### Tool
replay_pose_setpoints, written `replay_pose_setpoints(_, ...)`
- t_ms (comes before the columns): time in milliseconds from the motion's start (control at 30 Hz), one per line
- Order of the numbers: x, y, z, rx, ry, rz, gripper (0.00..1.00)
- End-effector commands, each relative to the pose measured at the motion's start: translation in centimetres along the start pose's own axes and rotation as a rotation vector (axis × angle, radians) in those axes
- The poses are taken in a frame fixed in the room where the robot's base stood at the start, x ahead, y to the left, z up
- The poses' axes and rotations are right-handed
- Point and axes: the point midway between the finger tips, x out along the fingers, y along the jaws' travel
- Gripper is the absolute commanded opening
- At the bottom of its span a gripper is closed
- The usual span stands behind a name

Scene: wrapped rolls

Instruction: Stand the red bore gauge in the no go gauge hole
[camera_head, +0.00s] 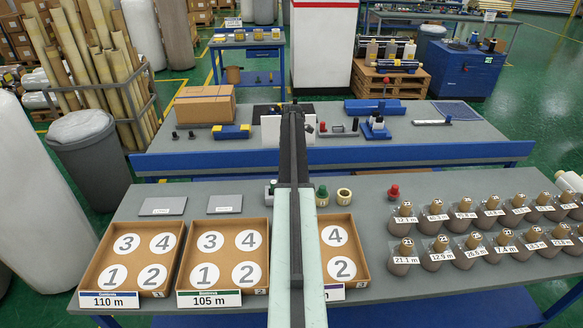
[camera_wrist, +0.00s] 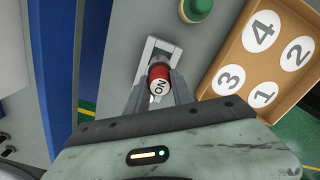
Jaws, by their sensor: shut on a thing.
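My gripper (camera_wrist: 158,88) is shut on the red bore gauge (camera_wrist: 159,72), a short red cylinder with a pale band reading "NO". The gauge is at a pale grey block (camera_wrist: 150,44) with a recess in it. I cannot tell whether the gauge's lower end is inside the hole or just above it. In the head view my arm hides the gripper and the held gauge; part of the block (camera_head: 270,188) shows left of the arm. A green knobbed piece (camera_head: 322,192) stands right of the arm, and it also shows in the wrist view (camera_wrist: 197,8).
A cream ring (camera_head: 343,196) stands beside the green piece. Another red knobbed piece (camera_head: 393,192) is farther right. Numbered trays (camera_head: 222,256) line the front edge. A blue-edged table (camera_head: 420,154) lies behind.

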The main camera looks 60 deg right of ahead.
Motion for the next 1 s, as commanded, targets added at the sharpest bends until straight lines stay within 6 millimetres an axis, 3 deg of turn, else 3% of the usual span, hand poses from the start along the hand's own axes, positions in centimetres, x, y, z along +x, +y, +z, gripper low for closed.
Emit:
replay_pose_setpoints(700,7.7,-0.2,0.3,0.006,0.000,0.000,0.00)
replay_pose_setpoints(1000,7.9,-0.2,0.3,0.007,0.000,0.000,0.00)
